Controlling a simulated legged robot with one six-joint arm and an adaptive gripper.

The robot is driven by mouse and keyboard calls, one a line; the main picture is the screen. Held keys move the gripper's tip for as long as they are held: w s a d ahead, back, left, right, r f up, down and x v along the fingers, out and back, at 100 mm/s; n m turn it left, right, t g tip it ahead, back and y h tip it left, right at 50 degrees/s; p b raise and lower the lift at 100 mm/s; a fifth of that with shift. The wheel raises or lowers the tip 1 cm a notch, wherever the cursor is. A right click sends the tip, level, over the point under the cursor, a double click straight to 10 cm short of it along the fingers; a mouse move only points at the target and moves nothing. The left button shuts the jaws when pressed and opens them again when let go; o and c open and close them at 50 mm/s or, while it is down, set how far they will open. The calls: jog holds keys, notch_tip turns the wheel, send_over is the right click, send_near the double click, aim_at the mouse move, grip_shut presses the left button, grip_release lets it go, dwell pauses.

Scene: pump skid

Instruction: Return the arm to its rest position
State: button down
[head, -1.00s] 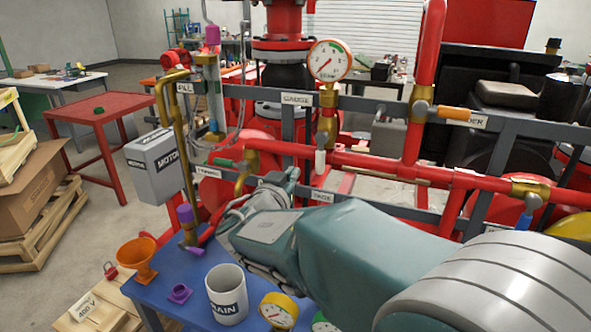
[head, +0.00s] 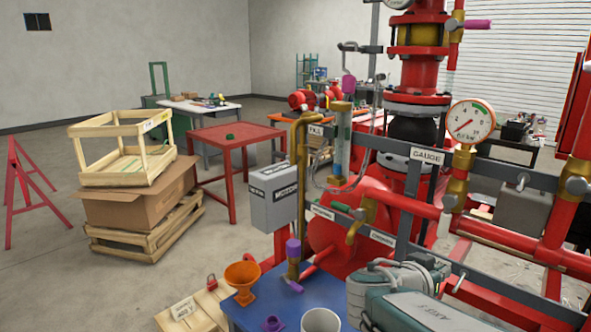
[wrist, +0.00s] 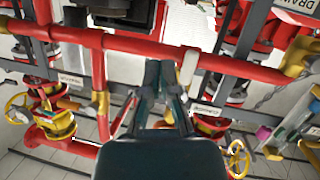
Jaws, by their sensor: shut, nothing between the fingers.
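My gripper (wrist: 161,73) shows in the wrist view as two dark fingers close together, shut with nothing between them. Behind the fingers runs a red horizontal pipe (wrist: 90,38) of the pump skid; I cannot tell how far off it is. A white handle (wrist: 188,66) shows just right of the fingertips. In the head view my teal and grey arm (head: 410,308) is at the lower right, over the blue bench and beside the skid pipework. Its fingertips are not clearly seen there.
The blue bench (head: 296,296) holds an orange funnel (head: 242,277) and a white mug (head: 320,321). A grey motor box (head: 274,198), a pressure gauge (head: 471,121) and red pipes (head: 500,258) stand close to my arm. Floor at left is open, before stacked crates (head: 140,205).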

jog(key=s+a+f+n+g+y, duration=0.1)
jog(key=s+a+f+n+y, duration=0.2)
jog(key=s, duration=0.5)
jog(key=s+a+f+n+g+y, duration=0.1)
jog(key=s+a+f+n+y, duration=0.3)
jog(key=s+a+y, duration=0.4)
jog(key=shift+f+n+g+y, duration=0.2)
jog(key=shift+n+g+y, duration=0.1)
jog(key=shift+n+y, duration=0.4)
jog(key=shift+s, duration=0.1)
